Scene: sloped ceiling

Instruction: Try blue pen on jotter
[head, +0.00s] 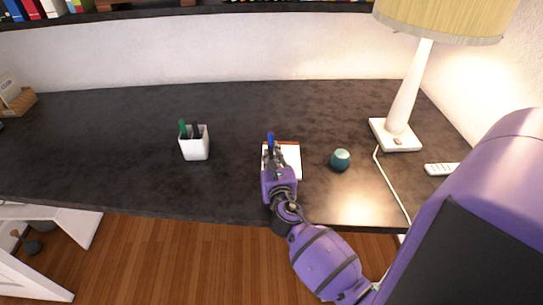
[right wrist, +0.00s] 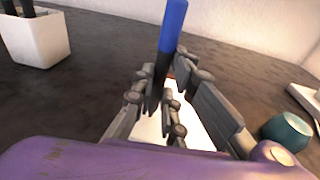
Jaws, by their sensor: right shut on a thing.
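The blue pen (head: 270,138) stands roughly upright in my right gripper (head: 272,158), over the jotter. In the right wrist view the pen (right wrist: 172,28) has a blue upper part and a dark lower part, held between the fingers of my right gripper (right wrist: 162,100). The jotter (head: 291,158) is a white pad with a brown edge, lying on the dark desk. My gripper covers its left part. The pen's lower tip is hidden, so I cannot tell whether it touches the paper. My left gripper is not in view.
A white pen cup (head: 195,147) with green and dark pens stands left on the desk (head: 120,140). A teal round object (head: 340,159) sits just right of the jotter. A lamp (head: 398,130), its cord and a white remote (head: 441,169) are farther right.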

